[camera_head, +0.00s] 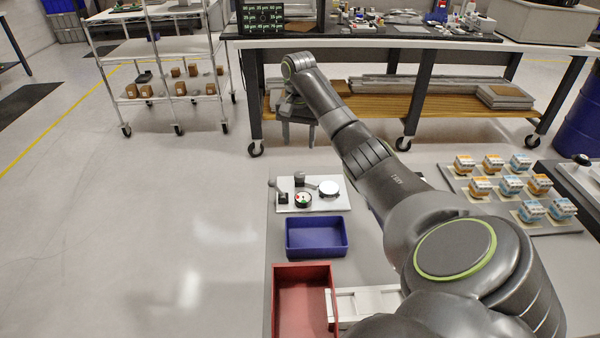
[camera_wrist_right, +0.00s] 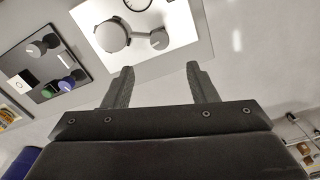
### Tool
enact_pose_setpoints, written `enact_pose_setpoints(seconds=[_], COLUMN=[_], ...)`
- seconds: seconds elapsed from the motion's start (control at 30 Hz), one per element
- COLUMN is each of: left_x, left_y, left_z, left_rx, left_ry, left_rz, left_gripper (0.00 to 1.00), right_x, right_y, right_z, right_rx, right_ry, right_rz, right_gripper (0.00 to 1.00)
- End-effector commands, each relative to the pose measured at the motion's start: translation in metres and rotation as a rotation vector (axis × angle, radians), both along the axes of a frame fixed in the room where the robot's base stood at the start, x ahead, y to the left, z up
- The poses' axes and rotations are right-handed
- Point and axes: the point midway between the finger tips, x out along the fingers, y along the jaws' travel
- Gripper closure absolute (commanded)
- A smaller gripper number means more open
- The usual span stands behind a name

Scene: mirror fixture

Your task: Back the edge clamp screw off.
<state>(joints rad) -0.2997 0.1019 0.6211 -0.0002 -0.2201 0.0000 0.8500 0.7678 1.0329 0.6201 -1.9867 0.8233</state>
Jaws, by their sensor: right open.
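The mirror fixture is a white plate (camera_head: 315,205) on the table in the head view, left of my right arm. It carries a pale round disc (camera_head: 329,188), a small dark knob (camera_head: 300,180) joined to it by a short arm, a black-rimmed dial (camera_head: 303,201) and a black lever post (camera_head: 281,196). In the right wrist view the disc (camera_wrist_right: 112,36) and the grey knob (camera_wrist_right: 158,39) lie beyond the fingertips. I cannot tell for certain which part is the edge clamp screw. My right gripper (camera_wrist_right: 160,78) is open and empty, apart from the plate. My left gripper is out of view.
A blue bin (camera_head: 317,252) and a red bin (camera_head: 300,270) stand nearer on the table. A dark panel with knobs (camera_wrist_right: 48,68) lies beside the plate. Several packaged blocks (camera_head: 510,186) sit on a tray at the right. Open floor is left of the table.

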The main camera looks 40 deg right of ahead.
Motion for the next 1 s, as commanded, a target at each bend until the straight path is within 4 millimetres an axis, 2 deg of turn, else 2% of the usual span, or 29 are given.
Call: enact_pose_setpoints(seconds=[0.03,0.23,0.5,0.7,1.0], left_x=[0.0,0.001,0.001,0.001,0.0], left_y=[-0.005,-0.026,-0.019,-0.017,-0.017], left_z=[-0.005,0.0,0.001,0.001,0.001], left_rx=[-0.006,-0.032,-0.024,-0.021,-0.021], left_ry=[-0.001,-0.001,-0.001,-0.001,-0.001], left_rz=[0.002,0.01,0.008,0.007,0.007], left_gripper=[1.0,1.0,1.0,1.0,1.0], right_x=[-0.001,-0.001,-0.001,0.0,0.0], right_y=[0.0,0.0,0.0,0.0,0.0], right_z=[-0.014,-0.056,-0.103,-0.118,-0.119], right_rx=[0.001,0.001,0.0,0.0,-0.001], right_ry=[0.003,0.003,0.002,0.0,-0.001], right_rz=[0.0,0.0,0.0,0.0,0.0], right_gripper=[0.48,0.48,0.48,0.48,0.48])
